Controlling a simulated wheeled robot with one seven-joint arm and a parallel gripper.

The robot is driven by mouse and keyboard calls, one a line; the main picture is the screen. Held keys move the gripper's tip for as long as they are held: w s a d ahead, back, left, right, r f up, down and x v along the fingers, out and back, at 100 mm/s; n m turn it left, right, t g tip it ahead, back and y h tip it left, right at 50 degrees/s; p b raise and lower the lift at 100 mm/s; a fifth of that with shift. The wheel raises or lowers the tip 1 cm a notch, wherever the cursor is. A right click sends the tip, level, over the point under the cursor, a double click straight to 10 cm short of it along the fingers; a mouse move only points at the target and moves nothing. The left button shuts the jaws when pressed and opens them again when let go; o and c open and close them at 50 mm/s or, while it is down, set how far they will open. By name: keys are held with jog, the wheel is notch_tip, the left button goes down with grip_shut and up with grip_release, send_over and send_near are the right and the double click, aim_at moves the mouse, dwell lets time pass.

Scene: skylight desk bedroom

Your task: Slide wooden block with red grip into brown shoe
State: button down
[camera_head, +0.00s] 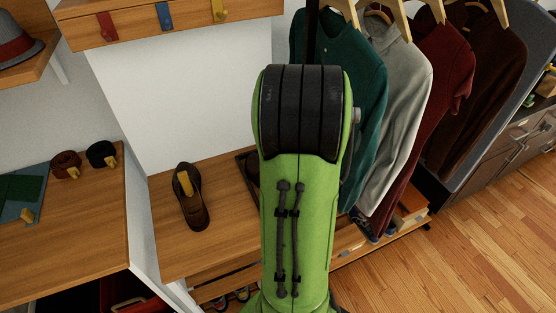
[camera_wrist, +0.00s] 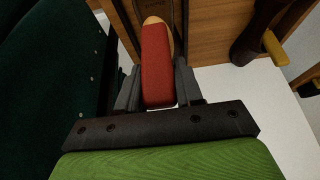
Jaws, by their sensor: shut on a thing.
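In the wrist view, my gripper (camera_wrist: 158,90) is shut on the red grip (camera_wrist: 157,65) of the wooden block. The pale wooden end (camera_wrist: 152,20) of the block shows beyond the fingertips. In the head view, my green arm hides the gripper and the block. A brown shoe (camera_head: 196,214) stands on the wooden bench left of my arm, with a yellow piece (camera_head: 184,183) upright in its opening. A dark shoe (camera_wrist: 247,42) with a yellow piece (camera_wrist: 274,47) also shows at the upper right of the wrist view. I cannot tell what lies directly beneath the block.
Hanging clothes (camera_head: 365,80) are close on the right of my arm; dark green cloth (camera_wrist: 50,80) fills the wrist view's left. A dark-edged item (camera_head: 246,166) on the bench (camera_head: 165,240) is partly hidden by my arm. A desk (camera_head: 70,235) with rolled belts stands left.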

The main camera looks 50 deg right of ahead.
jog(key=shift+f+b, duration=4.65)
jog(key=shift+f, duration=0.5)
jog(key=shift+w+d+p, duration=0.45)
jog(key=shift+w+d, duration=0.4)
jog(key=shift+w, duration=0.55)
jog(key=shift+w+d+p, duration=0.45)
jog(key=shift+w+d, duration=0.35)
jog(key=shift+w, duration=0.55)
jog(key=shift+w+d+p, duration=0.45)
jog(key=shift+w+d, duration=0.4)
jog(key=shift+w, duration=0.55)
jog(key=c, duration=0.6)
grip_release()
jog(key=shift+c, duration=0.2)
jog(key=p+v, duration=0.4)
jog(key=v, duration=1.1)
jog(key=shift+s+r, duration=0.2)
jog(key=shift+r, duration=0.15)
